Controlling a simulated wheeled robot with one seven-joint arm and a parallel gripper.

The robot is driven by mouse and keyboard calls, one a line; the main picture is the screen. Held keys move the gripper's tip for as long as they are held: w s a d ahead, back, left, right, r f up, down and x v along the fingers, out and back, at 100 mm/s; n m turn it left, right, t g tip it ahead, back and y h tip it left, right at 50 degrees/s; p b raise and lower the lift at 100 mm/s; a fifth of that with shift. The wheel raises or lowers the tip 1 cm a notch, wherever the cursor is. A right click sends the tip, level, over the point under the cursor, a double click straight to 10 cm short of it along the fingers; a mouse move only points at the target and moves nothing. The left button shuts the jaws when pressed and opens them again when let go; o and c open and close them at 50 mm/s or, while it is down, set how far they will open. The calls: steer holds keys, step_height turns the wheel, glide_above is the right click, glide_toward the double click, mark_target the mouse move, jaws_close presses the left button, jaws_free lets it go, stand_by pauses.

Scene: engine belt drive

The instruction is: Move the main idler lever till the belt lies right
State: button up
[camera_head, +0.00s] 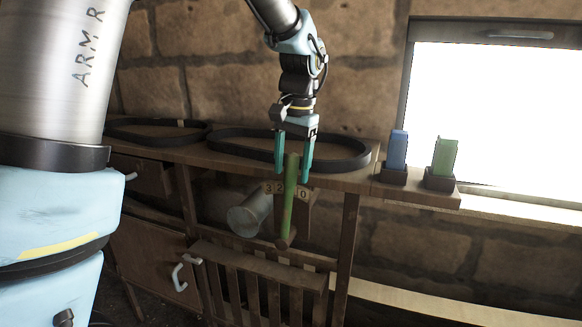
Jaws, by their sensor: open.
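A green bar (288,205), which looks like the lever, stands steeply in front of the bench, with a brownish end at its foot. My gripper (293,176) points down from above with its two teal fingers apart. The upper end of the bar shows between the fingers. I cannot tell whether either finger touches it. A black belt loop (362,161) lies on the bench top behind my gripper, and a second black loop (150,141) lies further left. I cannot tell whether either loop runs around a pulley.
A blue block (397,150) and a green block (445,156) stand in dark holders at right. A slatted wooden rack (262,268) is below. My arm covers the left side.

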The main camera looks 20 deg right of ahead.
steer(key=shift+f, duration=0.55)
jaws_close()
stand_by(1.1)
